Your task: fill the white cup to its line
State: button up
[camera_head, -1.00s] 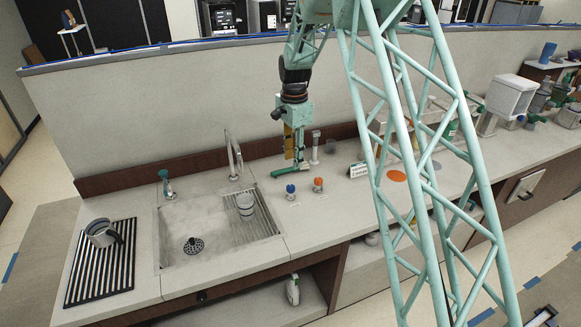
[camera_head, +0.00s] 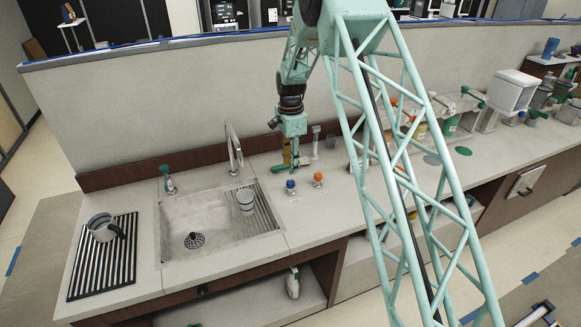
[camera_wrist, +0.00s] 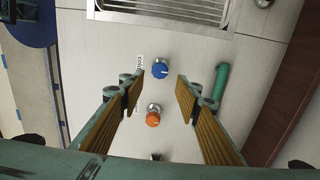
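A pale cup (camera_head: 246,199), likely the white cup, stands in the sink (camera_head: 180,222) on its ribbed part at the right. Its line and any water inside are too small to make out. The curved tap spout (camera_head: 235,150) rises behind it. A blue knob (camera_head: 291,184) and an orange knob (camera_head: 317,177) stand on the counter right of the sink. My gripper (camera_head: 293,168) is just behind them. In the wrist view my gripper (camera_wrist: 159,88) is open and empty, with the blue knob (camera_wrist: 160,71) and orange knob (camera_wrist: 153,118) seen between its fingers.
A green bar (camera_wrist: 222,80) lies beside the knobs in the wrist view. Dispensers (camera_head: 470,105) stand at the right. My lattice arm hides part of the right counter.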

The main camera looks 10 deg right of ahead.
aim_at(290, 181)
jog(key=shift+f, duration=0.2)
jog(key=shift+f+b, duration=1.2)
jog(key=shift+f, duration=3.1)
jog(key=shift+c, duration=0.6)
jog(key=c, duration=0.4)
jog(key=shift+n, duration=0.3)
jog(key=shift+r+n, duration=0.1)
jog(key=shift+n, duration=1.5)
dwell(0.6)
